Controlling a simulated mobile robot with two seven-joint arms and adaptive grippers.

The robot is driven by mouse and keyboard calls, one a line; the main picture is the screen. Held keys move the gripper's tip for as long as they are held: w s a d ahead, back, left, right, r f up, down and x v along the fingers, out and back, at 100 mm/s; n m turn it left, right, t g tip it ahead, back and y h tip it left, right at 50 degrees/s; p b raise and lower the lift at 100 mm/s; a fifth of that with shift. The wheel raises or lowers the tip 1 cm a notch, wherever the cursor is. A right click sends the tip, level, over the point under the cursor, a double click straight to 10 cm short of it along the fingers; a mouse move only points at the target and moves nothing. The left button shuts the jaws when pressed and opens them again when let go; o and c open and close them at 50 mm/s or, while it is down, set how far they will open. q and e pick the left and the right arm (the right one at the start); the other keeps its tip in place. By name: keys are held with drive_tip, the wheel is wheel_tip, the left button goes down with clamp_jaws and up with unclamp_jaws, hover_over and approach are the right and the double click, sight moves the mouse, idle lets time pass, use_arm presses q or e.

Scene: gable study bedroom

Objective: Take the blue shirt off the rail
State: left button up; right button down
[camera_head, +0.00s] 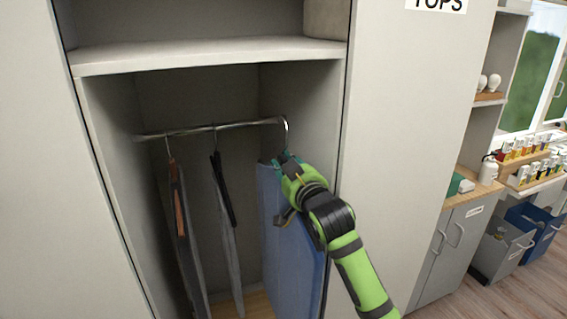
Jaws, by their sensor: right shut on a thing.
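The blue shirt (290,262) hangs at the right end inside the wardrobe, below the rail (225,127). Its metal hanger hook (286,128) is at the rail's right end; I cannot tell whether it still bears on the rail. My right gripper (284,166) is at the top of the shirt, just below the hook, and is shut on the hanger or the shirt's top; the fingers hide the exact contact. My green and black arm covers part of the shirt's right side. My left gripper is not in view.
Two more hangers with grey garments (190,240) hang to the left on the rail. A shelf (200,55) lies above it, and side walls close in the space. A door panel (420,120) labelled TOPS is at the right. Cabinets (455,240) and bins stand farther right.

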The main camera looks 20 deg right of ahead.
drive_tip(key=shift+s+d, duration=0.1)
drive_tip(key=shift+s, duration=2.35)
